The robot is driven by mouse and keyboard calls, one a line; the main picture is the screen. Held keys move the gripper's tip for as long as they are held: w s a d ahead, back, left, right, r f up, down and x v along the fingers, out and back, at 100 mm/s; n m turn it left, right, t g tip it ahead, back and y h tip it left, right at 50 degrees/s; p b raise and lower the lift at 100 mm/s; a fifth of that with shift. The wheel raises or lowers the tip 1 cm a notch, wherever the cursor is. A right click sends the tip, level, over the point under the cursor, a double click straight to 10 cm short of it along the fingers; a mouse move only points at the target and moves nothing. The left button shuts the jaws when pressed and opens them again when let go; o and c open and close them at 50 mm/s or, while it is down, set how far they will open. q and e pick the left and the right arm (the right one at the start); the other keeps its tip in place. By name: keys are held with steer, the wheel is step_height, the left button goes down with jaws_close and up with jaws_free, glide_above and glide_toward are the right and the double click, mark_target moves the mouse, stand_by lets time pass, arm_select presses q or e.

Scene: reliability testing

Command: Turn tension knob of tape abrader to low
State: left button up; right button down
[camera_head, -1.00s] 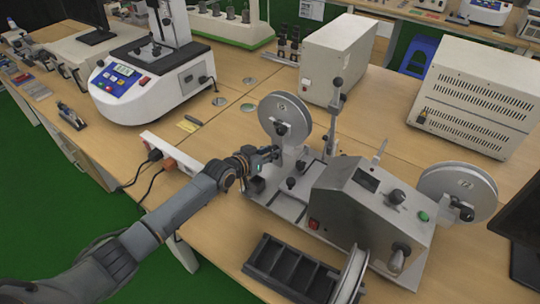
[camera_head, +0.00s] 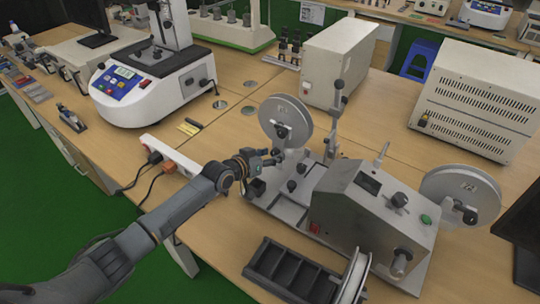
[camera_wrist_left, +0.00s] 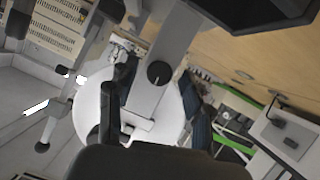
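The tape abrader (camera_head: 340,200) is a grey metal machine on the wooden bench, right of centre in the head view. Its left reel (camera_head: 285,108) has a dark knob (camera_head: 282,132) at its hub. Small black knobs (camera_head: 302,169) stand on the base plate. I cannot tell which one is the tension knob. My left gripper (camera_head: 277,157) is just below the left reel, with its fingers apart and nothing visible between them. In the left wrist view, a round black knob (camera_wrist_left: 159,73) on a grey bar shows ahead, before the white disc (camera_wrist_left: 90,115). My right gripper is out of view.
A black compartment tray (camera_head: 290,270) lies in front of the abrader. A white power strip (camera_head: 170,155) with plugs and cables is left of my left gripper. Beige boxes (camera_head: 338,62) and a white tester (camera_head: 150,85) stand behind. Bare bench (camera_head: 225,140) lies left of the reel.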

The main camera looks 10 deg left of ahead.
arm_select(q)
steer(key=v, duration=1.2)
stand_by(0.5)
